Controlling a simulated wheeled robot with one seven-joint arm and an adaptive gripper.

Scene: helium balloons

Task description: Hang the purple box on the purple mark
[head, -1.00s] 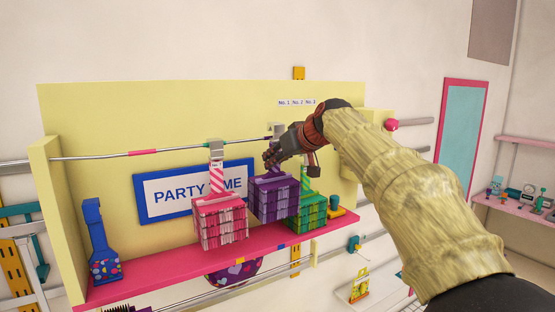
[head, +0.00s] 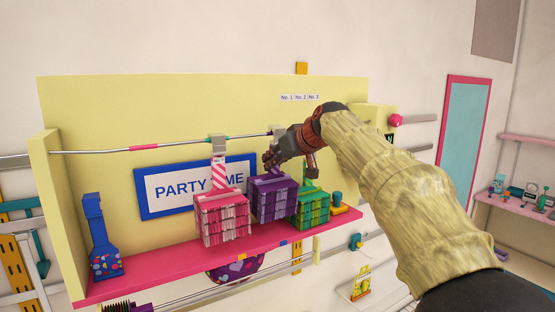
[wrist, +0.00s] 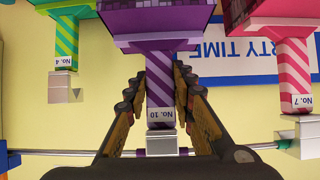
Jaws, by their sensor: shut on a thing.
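The purple box (head: 273,200) hangs upright between two other boxes, above the pink shelf. My gripper (head: 272,160) is shut on its purple striped strap, seen between the fingers (wrist: 160,100) in the wrist view, which shows things upside down. The strap (wrist: 160,78) bears a tag reading No. 10 and ends in a grey hook (wrist: 161,134). The hook is at the metal rod, in line with the purple mark (wrist: 161,152). I cannot tell whether it rests on the rod. In the head view the hook (head: 278,131) hides the mark.
A pink box (head: 222,217) hangs from the rod (head: 100,151) close on the left. A green box (head: 312,207) is close on the right. A blue bottle-shaped thing (head: 103,240) stands on the pink shelf (head: 180,262). A PARTY TIME sign (head: 170,192) is behind.

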